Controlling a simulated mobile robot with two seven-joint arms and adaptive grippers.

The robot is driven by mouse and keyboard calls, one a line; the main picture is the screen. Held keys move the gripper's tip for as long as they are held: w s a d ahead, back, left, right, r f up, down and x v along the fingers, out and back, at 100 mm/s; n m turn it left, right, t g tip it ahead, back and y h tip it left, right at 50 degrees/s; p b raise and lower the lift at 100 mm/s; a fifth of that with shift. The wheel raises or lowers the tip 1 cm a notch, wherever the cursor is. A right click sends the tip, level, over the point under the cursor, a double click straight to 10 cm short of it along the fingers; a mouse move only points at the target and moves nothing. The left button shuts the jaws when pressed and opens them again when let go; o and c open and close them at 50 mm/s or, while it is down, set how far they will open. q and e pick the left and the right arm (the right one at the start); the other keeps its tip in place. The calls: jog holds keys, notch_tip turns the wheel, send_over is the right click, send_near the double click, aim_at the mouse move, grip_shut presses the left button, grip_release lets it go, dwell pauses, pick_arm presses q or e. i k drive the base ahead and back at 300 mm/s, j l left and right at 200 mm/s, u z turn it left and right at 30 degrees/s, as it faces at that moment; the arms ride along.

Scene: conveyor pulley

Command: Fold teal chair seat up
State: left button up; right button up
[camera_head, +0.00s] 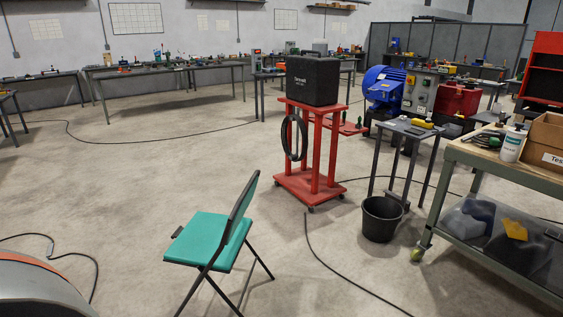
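The teal folding chair stands unfolded on the concrete floor in the lower middle of the head view. Its teal seat (208,238) lies roughly flat, facing up. Its backrest (240,206) rises at the right side of the seat and is seen nearly edge-on. Neither of my grippers shows in this view.
A red wheeled stand (309,188) with a black case (313,80) is behind the chair. A black bucket (381,219) and a workbench (470,153) stand to the right. Cables (330,268) lie on the floor. A round grey-and-orange object (38,290) fills the lower left corner. Floor left of the chair is open.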

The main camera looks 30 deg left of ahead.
aim_at(195, 244)
jog(key=k+j, duration=0.1)
jog(key=j, duration=0.4)
jog(key=k+j, duration=0.1)
jog(key=j, duration=0.35)
jog(key=k+j, duration=0.1)
jog(key=j, duration=0.4)
jog(key=k+j+u, duration=0.1)
jog(key=j, duration=1.85)
jog(key=k+j+u, duration=0.1)
jog(key=j, duration=1.35)
jog(key=i+j+z, duration=0.1)
jog(key=z, duration=1.1)
jog(key=i+j+z, duration=0.1)
jog(key=j+z, duration=0.6)
jog(key=j, duration=0.25)
